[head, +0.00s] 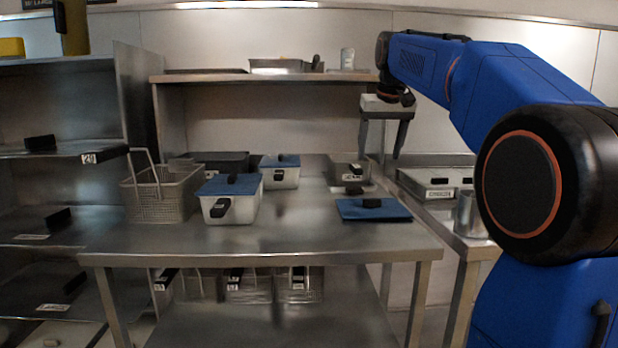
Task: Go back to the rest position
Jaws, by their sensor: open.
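My gripper (381,146) hangs at the end of my blue arm, high above the right back part of the steel table (290,238). Its two dark fingers point down and stand apart with nothing between them. It touches nothing that I can see. Below it, a blue lid (360,212) with a black handle lies flat on the table's right side. A steel container (345,172) with a black handle stands at the back, a little left of and below the gripper.
A wire basket (150,195) and two blue-lidded containers, one in front (230,205) and one behind (280,175), stand on the table. An upper shelf (230,78) holds trays left of my gripper. A steel cup (467,216) stands at right. The table's front middle is clear.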

